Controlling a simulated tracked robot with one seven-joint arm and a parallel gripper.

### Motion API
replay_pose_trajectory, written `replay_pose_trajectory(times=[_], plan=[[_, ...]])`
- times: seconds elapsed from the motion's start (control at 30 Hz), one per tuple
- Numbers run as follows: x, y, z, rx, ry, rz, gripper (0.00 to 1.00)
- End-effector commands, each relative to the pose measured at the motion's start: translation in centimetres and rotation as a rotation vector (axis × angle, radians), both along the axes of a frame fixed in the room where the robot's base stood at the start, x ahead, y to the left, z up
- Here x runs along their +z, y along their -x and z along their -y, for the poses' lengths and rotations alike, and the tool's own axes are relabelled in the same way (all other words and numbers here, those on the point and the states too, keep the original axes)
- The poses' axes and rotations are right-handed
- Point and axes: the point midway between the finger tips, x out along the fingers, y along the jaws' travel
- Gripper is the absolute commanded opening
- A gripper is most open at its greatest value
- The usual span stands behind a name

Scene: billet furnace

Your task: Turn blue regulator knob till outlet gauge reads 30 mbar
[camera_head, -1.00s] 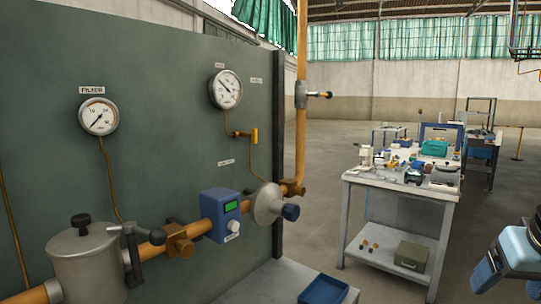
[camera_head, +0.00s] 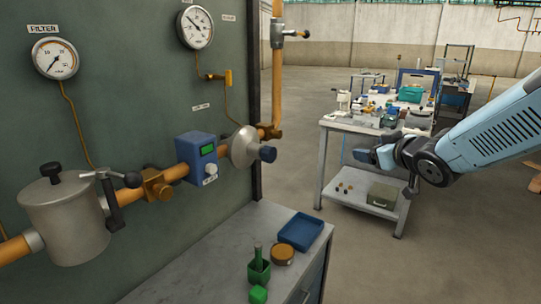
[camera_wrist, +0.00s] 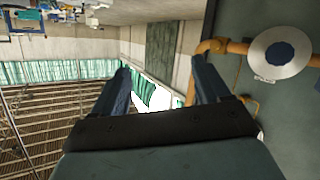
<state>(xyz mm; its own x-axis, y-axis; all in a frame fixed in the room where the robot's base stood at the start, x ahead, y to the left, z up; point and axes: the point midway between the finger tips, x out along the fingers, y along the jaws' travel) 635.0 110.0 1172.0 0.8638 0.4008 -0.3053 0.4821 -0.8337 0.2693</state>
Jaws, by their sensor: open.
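The blue regulator knob (camera_head: 268,153) sits at the front of a grey disc-shaped regulator body (camera_head: 243,147) on the orange pipe. In the wrist view the knob (camera_wrist: 279,54) shows face-on at the upper right. The right-hand dial gauge (camera_head: 196,27), piped down towards the regulator, has a needle pointing to the upper left; its figures are too small to read. My gripper (camera_wrist: 160,65) is open, with nothing between its fingers. In the head view it points left, to the right of the knob and apart from it.
A blue box with a green display (camera_head: 196,156), a lever valve (camera_head: 111,195) and a filter pot (camera_head: 65,215) line the pipe. Below, a bench (camera_head: 228,250) holds a blue tray (camera_head: 300,231) and small items. A cluttered table (camera_head: 330,150) stands behind my arm.

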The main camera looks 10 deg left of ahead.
Motion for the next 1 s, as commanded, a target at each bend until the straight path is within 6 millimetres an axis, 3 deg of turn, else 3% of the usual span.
replay_pose_trajectory(times=[0.17, 0.4, 0.67, 0.87, 1.0], plan=[[-1.7, -0.2, -5.6, 0.246, -0.082, 0.067, 0.76], [-3.5, 2.4, -11.6, 0.557, -0.241, 0.1, 0.76], [-4.1, 4.5, -13.7, 0.707, -0.339, 0.098, 0.76], [-4.0, 4.0, -15.2, 0.716, -0.345, 0.1, 0.76], [-4.1, 3.2, -17.3, 0.716, -0.343, 0.099, 0.76]])
